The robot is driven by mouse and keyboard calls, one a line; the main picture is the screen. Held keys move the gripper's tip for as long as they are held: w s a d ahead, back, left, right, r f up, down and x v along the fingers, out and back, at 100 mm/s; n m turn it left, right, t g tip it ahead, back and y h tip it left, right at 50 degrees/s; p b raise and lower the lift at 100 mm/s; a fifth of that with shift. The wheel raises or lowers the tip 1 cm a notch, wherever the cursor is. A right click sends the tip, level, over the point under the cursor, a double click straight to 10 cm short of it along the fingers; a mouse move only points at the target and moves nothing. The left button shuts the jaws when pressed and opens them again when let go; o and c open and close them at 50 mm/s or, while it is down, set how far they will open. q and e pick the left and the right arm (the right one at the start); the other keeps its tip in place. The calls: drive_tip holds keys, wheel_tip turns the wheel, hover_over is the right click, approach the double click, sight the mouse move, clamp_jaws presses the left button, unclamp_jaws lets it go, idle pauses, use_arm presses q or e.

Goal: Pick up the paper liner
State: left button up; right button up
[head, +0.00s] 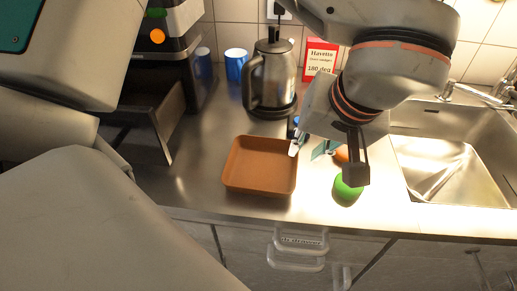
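I cannot make out a paper liner for certain. A brown, shallow, square-rimmed tray (260,166) lies on the steel counter and looks empty; whether a liner is in it I cannot tell. My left gripper (327,158) hangs just right of the tray, pointing down, with its fingers spread. A small teal piece (323,149) shows between the fingers; I cannot tell whether it is touched. My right gripper is not in view.
A kettle (271,80), blue cup (236,64) and red sign (320,56) stand behind. A sink (440,165) is at right.

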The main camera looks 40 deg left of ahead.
sight(297, 163)
use_arm(q)
drive_tip(key=x, duration=0.2)
drive_tip(key=b+x, duration=0.1)
drive_tip(key=x, duration=0.4)
drive_tip(key=shift+w+d+f, duration=0.1)
drive_tip(key=shift+d+f, duration=0.1)
drive_tip(key=shift+f, duration=0.15)
drive_tip(key=shift+f, duration=0.25)
drive_tip(key=shift+c, duration=0.3)
clamp_jaws()
